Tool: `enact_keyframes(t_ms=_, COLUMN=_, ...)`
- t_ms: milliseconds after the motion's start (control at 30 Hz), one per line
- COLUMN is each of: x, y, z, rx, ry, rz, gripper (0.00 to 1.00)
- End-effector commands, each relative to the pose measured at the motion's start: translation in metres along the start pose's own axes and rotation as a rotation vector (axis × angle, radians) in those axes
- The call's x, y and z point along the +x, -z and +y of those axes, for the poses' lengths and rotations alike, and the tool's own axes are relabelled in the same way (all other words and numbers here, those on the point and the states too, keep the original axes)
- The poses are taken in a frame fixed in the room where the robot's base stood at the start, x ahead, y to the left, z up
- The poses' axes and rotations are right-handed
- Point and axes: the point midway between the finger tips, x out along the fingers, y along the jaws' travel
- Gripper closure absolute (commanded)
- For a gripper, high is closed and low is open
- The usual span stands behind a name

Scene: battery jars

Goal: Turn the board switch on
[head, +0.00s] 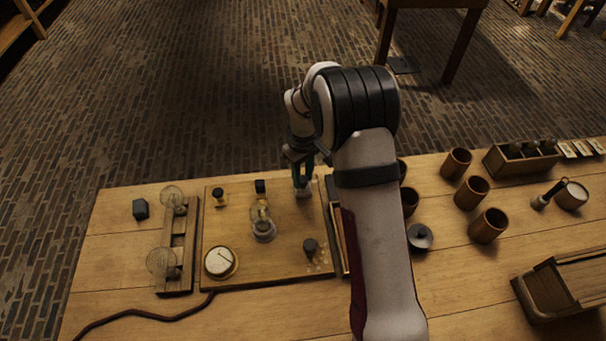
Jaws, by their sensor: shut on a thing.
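The wooden board (285,270) lies on the table, left of my arm. A dark knob (311,247) with small pale marks beside it stands near its front right; it may be the switch, but I cannot tell for sure. A clear glass bulb (262,220) stands mid-board, and a round white dial (220,262) sits at the front left.
A wooden rack with two glass globes (172,196) stands left of the board. Several brown cups (488,225), a dark lid (420,237) and a wooden box (521,158) are to the right. A dark cord (140,318) runs along the front left.

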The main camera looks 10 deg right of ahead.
Motion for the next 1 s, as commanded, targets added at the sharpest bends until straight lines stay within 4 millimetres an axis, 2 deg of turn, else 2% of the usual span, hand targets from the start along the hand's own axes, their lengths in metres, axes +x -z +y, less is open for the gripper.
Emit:
enact_keyframes(t_ms=267, x=-0.0003, y=-0.0001, z=0.0001, rx=0.164, ry=-0.001, rz=-0.001, gripper=1.0)
enact_keyframes(t_ms=1000, x=-0.0003, y=-0.0002, z=0.0001, rx=0.82, ry=-0.001, rz=-0.001, gripper=1.0)
